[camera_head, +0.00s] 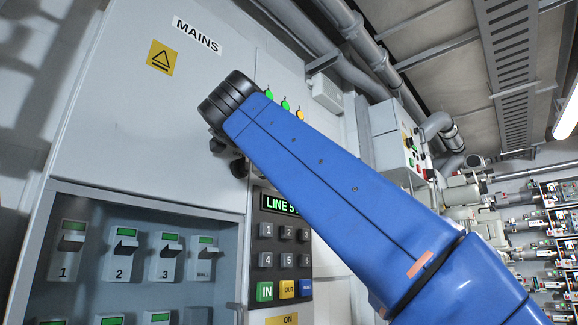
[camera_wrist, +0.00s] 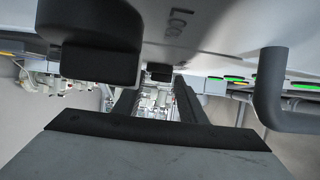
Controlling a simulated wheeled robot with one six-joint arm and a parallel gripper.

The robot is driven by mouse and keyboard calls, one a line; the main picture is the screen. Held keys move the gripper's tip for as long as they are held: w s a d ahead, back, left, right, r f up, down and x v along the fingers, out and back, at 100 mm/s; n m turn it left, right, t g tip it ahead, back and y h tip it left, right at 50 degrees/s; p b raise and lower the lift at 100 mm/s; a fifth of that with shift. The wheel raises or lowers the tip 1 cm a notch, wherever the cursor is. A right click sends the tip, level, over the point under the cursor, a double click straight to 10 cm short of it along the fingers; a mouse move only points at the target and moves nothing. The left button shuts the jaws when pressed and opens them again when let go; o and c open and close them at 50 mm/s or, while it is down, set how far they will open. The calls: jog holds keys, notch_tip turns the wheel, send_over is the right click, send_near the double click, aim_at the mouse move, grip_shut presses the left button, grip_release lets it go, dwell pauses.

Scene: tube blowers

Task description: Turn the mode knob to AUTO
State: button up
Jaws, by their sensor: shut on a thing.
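In the wrist view the two dark fingers of my gripper (camera_wrist: 157,84) reach forward to a pale panel. They are shut on a small dark piece (camera_wrist: 159,72) between their tips, which I take to be the mode knob. Its pointer cannot be made out. Lettering that seems to begin "LOC" stands on the panel above; no AUTO mark is readable. In the head view my blue arm and its black wrist cover the gripper and most of the panel there. A dark round part (camera_head: 239,168) shows just below the wrist; I cannot tell whether it is the knob.
In the head view, a MAINS cabinet (camera_head: 130,125) stands left, with breaker switches (camera_head: 121,253) below. A LINE 5 keypad (camera_head: 283,245) sits under my arm.

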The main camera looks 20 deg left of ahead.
jog(key=shift+s+d+r, duration=0.1)
jog(key=shift+r, duration=0.15)
jog(key=o, duration=0.7)
jog(key=shift+o, duration=0.2)
jog(key=shift+f, duration=0.1)
jog(key=shift+s, duration=0.15)
jog(key=s, duration=1.7)
